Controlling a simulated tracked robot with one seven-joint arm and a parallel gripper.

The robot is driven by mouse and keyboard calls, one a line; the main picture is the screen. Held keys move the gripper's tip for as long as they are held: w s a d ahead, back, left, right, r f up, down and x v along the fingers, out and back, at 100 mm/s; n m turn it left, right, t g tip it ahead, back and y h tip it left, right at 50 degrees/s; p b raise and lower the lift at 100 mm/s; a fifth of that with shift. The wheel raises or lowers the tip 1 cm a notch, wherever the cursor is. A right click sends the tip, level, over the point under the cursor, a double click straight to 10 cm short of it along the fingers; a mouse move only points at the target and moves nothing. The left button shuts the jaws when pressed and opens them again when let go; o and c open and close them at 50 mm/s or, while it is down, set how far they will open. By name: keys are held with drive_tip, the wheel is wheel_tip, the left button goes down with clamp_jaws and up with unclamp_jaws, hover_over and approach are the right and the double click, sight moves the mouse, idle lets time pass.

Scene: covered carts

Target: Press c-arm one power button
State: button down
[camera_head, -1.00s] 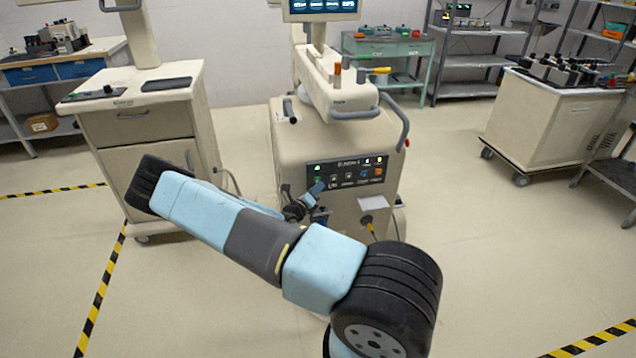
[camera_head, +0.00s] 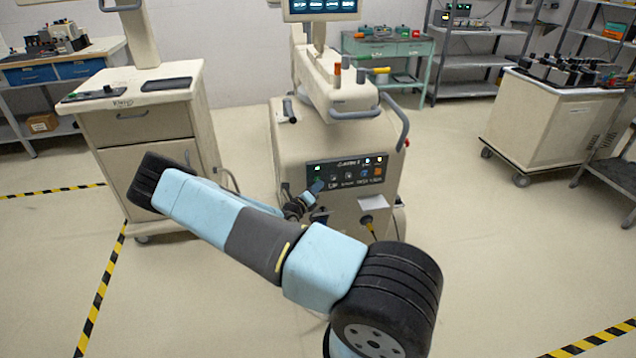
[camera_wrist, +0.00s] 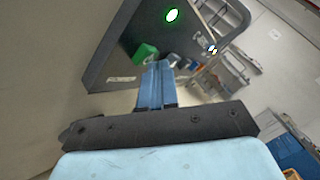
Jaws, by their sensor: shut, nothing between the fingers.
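The C-arm cart (camera_head: 290,150) stands in the middle of the head view, with a black control panel (camera_head: 346,184) on its front. My gripper (camera_head: 318,186) is at the lower left of this panel, seen small beyond my arm. In the wrist view my blue fingers (camera_wrist: 155,78) are together and empty, pointing at the panel (camera_wrist: 125,50). A green button (camera_wrist: 146,53) sits just beyond and left of the fingertips, partly hidden by them. A lit green-rimmed white light (camera_wrist: 172,15) is farther up the panel. I cannot tell whether the fingertips touch the button.
A beige cabinet cart (camera_head: 150,125) stands close on the left, near my elbow. Another cart (camera_head: 550,120) with dark equipment stands at the right. A green workbench (camera_head: 390,48) and shelves are behind.

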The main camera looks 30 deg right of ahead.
drive_tip(key=shift+w, duration=0.2)
idle(0.4)
drive_tip(key=shift+s, duration=0.2)
drive_tip(key=shift+s+a, duration=0.15)
drive_tip(key=shift+s, duration=0.3)
drive_tip(key=shift+s, duration=0.1)
drive_tip(key=shift+s+a, duration=0.25)
drive_tip(key=shift+s, duration=0.7)
drive_tip(key=shift+s+a, duration=0.3)
drive_tip(key=shift+s, duration=0.6)
drive_tip(key=shift+s+a, duration=0.25)
drive_tip(key=shift+s, duration=0.7)
